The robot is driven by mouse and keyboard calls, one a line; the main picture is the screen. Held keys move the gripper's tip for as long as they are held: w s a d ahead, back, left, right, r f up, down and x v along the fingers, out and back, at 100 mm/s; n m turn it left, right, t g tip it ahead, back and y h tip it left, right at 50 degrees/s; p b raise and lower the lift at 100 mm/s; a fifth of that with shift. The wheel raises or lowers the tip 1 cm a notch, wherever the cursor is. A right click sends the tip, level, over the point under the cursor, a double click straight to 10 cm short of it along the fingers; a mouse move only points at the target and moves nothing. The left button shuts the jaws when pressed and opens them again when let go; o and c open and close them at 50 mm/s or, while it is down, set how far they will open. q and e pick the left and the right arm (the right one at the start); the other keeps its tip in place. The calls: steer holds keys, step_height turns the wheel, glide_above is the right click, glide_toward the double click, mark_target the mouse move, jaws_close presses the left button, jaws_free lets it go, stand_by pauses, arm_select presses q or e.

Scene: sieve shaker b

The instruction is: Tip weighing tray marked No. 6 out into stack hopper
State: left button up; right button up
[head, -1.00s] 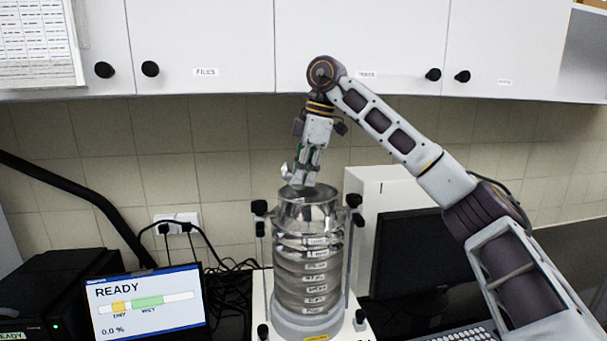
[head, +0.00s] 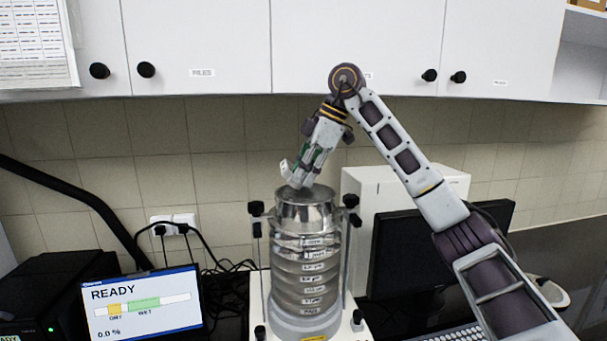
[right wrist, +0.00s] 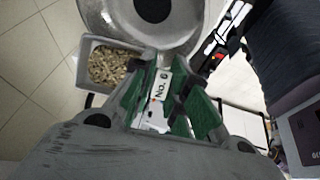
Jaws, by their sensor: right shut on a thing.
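My right gripper (head: 302,176) is over the rim of the stack hopper (head: 306,216), the metal funnel on top of the sieve stack. In the right wrist view the gripper (right wrist: 160,88) is shut on the white tab of the weighing tray, which reads No. 6. The tray (right wrist: 86,45) holds tan grains and lies beside the round hopper (right wrist: 188,48) in that picture. In the head view only a small pale part of the tray (head: 287,171) shows at the fingertips. My left gripper is not in view.
The sieve stack (head: 306,270) stands between clamp rods with black knobs. A display (head: 143,302) reading READY is at the left. A dark monitor (head: 400,260) and white case (head: 362,190) are at the right. White cupboards (head: 200,40) hang above.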

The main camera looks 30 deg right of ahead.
steer(key=shift+d+t+y, duration=0.2)
steer(key=shift+t+y, duration=0.1)
steer(key=shift+y, duration=0.4)
steer(key=shift+s+d+y, duration=0.15)
steer(key=shift+d+y, duration=0.05)
steer(key=shift+y, duration=0.2)
steer(key=shift+d+f+t+y, duration=0.1)
steer(key=shift+t+y, duration=0.3)
steer(key=shift+y, duration=0.1)
arm_select(q)
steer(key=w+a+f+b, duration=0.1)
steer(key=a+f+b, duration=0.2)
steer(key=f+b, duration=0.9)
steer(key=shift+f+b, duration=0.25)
steer(key=shift+b, duration=0.1)
arm_select(e)
steer(key=t+y, duration=0.1)
steer(key=y, duration=0.1)
steer(key=d+t+y, duration=0.1)
steer(key=y, duration=0.1)
steer(key=s+f+t+y, duration=0.1)
steer(key=y, duration=0.2)
steer(key=shift+d+f, duration=0.1)
steer(key=shift+d, duration=0.3)
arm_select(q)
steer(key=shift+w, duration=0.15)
arm_select(e)
steer(key=shift+t, duration=0.3)
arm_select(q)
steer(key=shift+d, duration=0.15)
